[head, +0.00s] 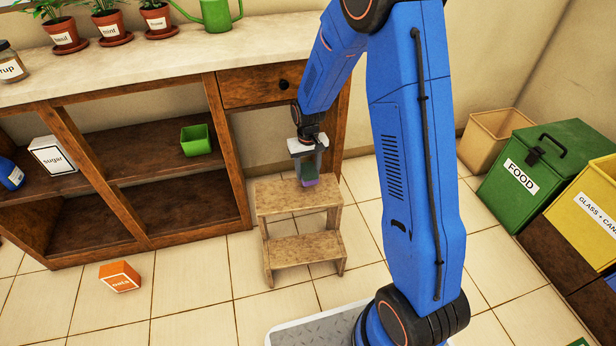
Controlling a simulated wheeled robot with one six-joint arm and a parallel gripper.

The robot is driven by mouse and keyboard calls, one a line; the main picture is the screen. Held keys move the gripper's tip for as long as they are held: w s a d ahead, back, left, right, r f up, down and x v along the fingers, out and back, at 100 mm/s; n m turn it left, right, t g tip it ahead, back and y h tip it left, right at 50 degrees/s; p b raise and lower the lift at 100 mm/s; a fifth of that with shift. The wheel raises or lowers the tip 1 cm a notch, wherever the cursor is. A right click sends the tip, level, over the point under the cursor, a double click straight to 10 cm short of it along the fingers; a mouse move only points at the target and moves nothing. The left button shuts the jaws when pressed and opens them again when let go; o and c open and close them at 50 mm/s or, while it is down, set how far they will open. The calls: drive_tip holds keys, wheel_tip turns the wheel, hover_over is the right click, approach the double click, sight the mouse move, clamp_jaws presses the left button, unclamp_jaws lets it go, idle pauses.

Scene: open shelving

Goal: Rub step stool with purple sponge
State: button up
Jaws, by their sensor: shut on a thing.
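The wooden step stool (280,196) stands on the tiled floor in front of the shelving, under the drawer. It has a top step and a lower step (305,250). My gripper (309,168) points down over the right part of the top step. It is shut on the purple sponge (311,183), which shows as a small block with a greenish upper part and a purple edge. The sponge is at or very near the top step's surface; I cannot tell if it touches. The gripper hides part of the sponge and the step behind it.
The shelving holds a sugar box (53,157) and a green container (195,140). An orange box (120,277) lies on the floor at left. Green FOOD (545,165) and yellow glass (590,205) bins stand at right. Potted plants and a green watering can (215,14) stand on the counter.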

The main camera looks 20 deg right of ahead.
drive_tip(key=shift+r, duration=2)
